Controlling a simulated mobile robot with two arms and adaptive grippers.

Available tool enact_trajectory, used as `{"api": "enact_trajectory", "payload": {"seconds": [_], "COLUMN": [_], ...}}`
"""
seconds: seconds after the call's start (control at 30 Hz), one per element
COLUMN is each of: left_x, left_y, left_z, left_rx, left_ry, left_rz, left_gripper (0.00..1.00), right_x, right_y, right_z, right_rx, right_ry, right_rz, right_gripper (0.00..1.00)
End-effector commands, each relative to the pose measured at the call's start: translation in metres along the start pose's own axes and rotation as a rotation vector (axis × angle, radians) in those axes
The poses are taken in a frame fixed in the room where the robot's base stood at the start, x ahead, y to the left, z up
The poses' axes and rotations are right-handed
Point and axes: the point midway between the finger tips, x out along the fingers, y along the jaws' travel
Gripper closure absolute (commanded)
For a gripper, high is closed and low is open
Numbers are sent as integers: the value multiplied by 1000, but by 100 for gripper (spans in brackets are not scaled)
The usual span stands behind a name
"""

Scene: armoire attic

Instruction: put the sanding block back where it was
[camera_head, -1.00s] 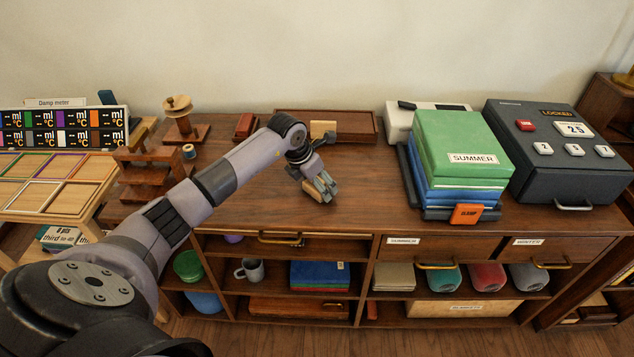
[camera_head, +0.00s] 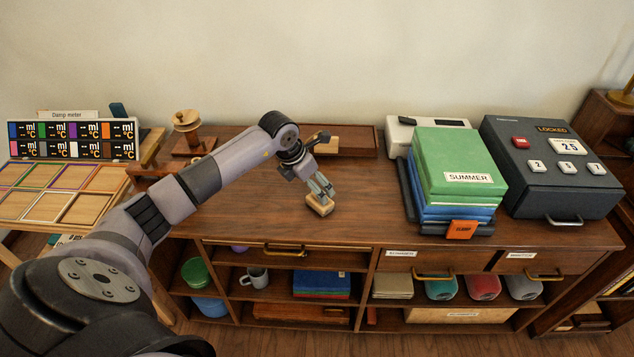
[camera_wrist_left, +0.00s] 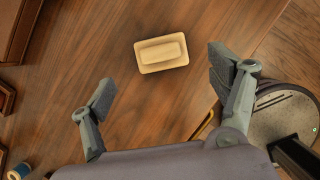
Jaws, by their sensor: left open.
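A pale wooden block with a raised top, likely the sanding block (camera_head: 320,205), lies flat on the brown cabinet top. It also shows whole in the left wrist view (camera_wrist_left: 161,53). My left gripper (camera_head: 320,186) is just above and behind it, pointing down. In the left wrist view the open fingers (camera_wrist_left: 160,80) stand wide apart, with the block beyond the tips and between their lines. Nothing is held. My right gripper is not in view.
A shallow wooden tray (camera_head: 360,142) with a tan block (camera_head: 327,146) stands at the back, partly behind my wrist. A green-and-blue stack (camera_head: 460,160) and a dark locked box (camera_head: 550,185) stand right. The cabinet top between block and stack is clear.

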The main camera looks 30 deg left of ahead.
Motion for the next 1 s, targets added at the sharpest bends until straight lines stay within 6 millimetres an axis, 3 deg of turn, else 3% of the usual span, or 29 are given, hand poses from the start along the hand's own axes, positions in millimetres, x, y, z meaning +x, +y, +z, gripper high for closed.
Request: {"api": "enact_trajectory", "payload": {"seconds": [0.03,0.1,0.3,1.0], "left_x": [-16,-26,-44,-45], "left_y": [0,0,0,0], "left_z": [2,1,0,0], "left_rx": [1,0,0,-1], "left_ry": [1,2,0,0], "left_rz": [2,1,0,-1], "left_gripper": [18,18,18,18], "right_x": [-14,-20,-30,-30], "right_y": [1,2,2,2], "right_z": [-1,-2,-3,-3], "right_rx": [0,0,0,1], "right_ry": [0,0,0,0], "right_rz": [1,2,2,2], "right_gripper": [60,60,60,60]}}
